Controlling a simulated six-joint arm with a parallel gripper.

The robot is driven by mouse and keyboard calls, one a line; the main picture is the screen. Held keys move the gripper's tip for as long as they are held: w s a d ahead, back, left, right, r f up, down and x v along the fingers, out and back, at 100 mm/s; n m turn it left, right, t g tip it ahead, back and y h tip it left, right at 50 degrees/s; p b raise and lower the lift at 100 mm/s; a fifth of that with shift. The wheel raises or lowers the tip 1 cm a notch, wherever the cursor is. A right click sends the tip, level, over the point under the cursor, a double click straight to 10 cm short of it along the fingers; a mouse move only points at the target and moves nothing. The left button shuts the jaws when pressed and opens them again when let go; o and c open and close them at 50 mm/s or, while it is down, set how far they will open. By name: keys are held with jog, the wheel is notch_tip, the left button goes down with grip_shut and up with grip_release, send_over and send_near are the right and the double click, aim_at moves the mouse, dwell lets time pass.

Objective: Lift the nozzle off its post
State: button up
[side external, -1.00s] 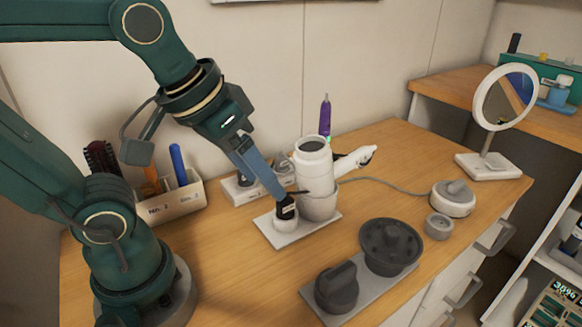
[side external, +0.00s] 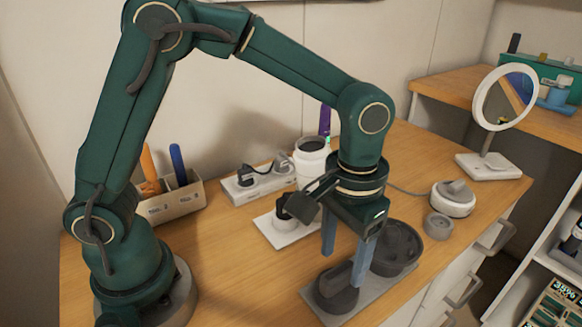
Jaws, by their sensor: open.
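The dark grey nozzle (side external: 334,291), with a round base and a raised flat bar, sits upright on a light grey plate (side external: 374,294) near the table's front edge. Its post is hidden beneath it. A wider dark grey round attachment (side external: 404,252) stands on the same plate, partly behind my gripper. My gripper (side external: 344,270) points down with its two blue-grey fingers spread and nothing lifted between them. One finger is at the nozzle's far side. The other overlaps its right side in the picture; whether either touches cannot be told.
A white bottle (side external: 311,160) and a small white pad (side external: 290,238) with a dark-topped piece are close behind my gripper. A grey-white round device (side external: 453,199) and a small grey ring cup (side external: 438,226) are to the right. A pen bin (side external: 172,205) is at left.

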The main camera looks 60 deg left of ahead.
aim_at(340, 270)
jog(key=shift+f, duration=1.95)
grip_shut()
jog(key=shift+r, duration=0.1)
